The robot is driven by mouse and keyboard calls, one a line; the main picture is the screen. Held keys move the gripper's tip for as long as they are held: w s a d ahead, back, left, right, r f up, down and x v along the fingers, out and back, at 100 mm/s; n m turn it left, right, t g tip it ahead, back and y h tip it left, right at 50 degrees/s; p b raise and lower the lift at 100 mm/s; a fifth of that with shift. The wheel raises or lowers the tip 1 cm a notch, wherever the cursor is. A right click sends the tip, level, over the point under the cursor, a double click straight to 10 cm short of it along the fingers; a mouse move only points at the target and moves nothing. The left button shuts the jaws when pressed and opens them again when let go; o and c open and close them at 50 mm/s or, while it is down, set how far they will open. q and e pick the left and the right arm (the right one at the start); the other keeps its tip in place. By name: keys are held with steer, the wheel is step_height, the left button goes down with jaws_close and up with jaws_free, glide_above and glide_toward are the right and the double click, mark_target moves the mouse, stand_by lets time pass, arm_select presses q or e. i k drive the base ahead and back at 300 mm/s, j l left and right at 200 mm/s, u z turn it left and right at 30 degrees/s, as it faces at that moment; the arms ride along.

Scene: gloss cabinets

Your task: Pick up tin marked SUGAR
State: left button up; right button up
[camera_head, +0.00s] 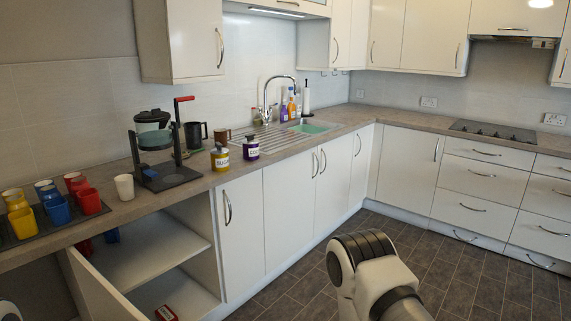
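Two small lidded tins stand near the front edge of the counter, just right of the coffee maker. One is a yellow tin (220,158) with a white label. The other is a purple tin (250,148) with a pale label, a little farther right. The lettering is too small to read surely, so I cannot tell which one is marked SUGAR. My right arm shows as a white and black link at the bottom right of centre, over the floor and away from the tins. Neither of my grippers shows.
A coffee maker (160,150) stands left of the tins, with a white cup (124,187) beside it. Several coloured cups sit on a dark tray (92,217) at far left. A cabinet door (98,286) hangs open below the counter. The sink (307,128) lies farther back.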

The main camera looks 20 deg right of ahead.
mark_target(219, 162)
steer(key=i+l+z, duration=0.25)
steer(key=z, duration=0.15)
steer(key=i+l+z, duration=0.25)
steer(key=z, duration=0.15)
steer(key=i+l+z, duration=0.1)
steer(key=i+z, duration=0.7)
steer(key=k, duration=0.1)
